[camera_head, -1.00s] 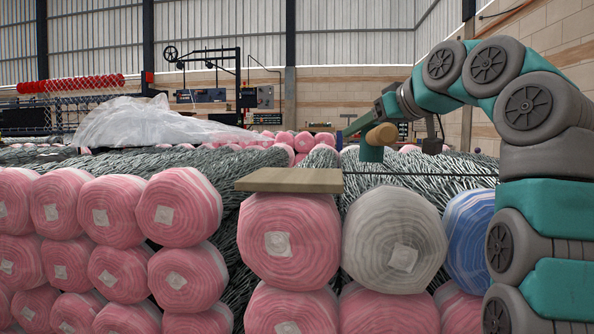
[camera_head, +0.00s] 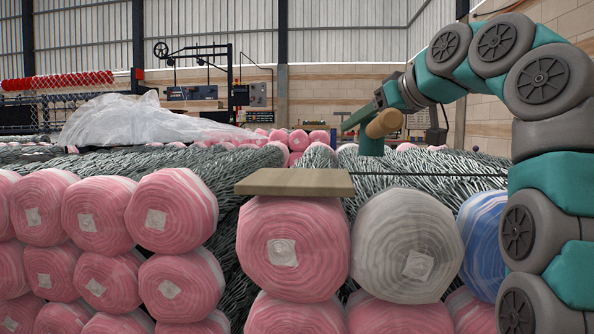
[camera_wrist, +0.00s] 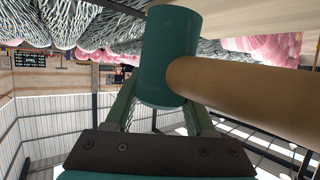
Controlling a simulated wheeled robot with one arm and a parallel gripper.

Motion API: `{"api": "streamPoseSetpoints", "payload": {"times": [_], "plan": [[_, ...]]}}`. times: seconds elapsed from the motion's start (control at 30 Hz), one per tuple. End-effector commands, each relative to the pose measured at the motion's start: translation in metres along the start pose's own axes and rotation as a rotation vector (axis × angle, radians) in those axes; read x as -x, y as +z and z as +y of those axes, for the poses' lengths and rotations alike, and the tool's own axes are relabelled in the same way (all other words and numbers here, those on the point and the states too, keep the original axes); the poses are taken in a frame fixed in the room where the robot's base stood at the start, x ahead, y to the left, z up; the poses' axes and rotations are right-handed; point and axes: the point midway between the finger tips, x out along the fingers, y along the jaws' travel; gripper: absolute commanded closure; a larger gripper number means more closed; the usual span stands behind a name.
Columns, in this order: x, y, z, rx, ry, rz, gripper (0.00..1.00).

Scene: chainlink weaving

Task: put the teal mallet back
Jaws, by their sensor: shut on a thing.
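The mallet shows in the head view with an upright teal head (camera_head: 370,146) and a tan wooden handle (camera_head: 385,124) whose round end faces the camera. In the wrist view the teal head (camera_wrist: 169,50) sits between my gripper's two green fingers (camera_wrist: 160,100), and the handle (camera_wrist: 250,95) runs off to the right. My gripper (camera_head: 368,125) is shut on the teal head and holds the mallet behind and to the right of a flat wooden board (camera_head: 295,184). The mallet hides part of the fingers.
The board lies on a large pink-wrapped roll (camera_head: 292,245). A grey roll (camera_head: 407,245) and a blue roll (camera_head: 484,245) stand to its right, stacked pink rolls (camera_head: 170,210) to its left. Wire mesh heaps (camera_head: 440,175) lie behind. The board's top is bare.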

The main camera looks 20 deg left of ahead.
Motion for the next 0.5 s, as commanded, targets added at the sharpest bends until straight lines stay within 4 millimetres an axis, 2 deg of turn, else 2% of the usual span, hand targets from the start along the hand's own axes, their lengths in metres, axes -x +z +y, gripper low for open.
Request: {"api": "streamPoseSetpoints", "payload": {"times": [0.33,0.5], "plan": [[0.000,-0.002,-0.001,0.001,0.001,0.002,1.00],[-0.021,-0.009,-0.011,0.001,0.000,0.001,1.00]]}}
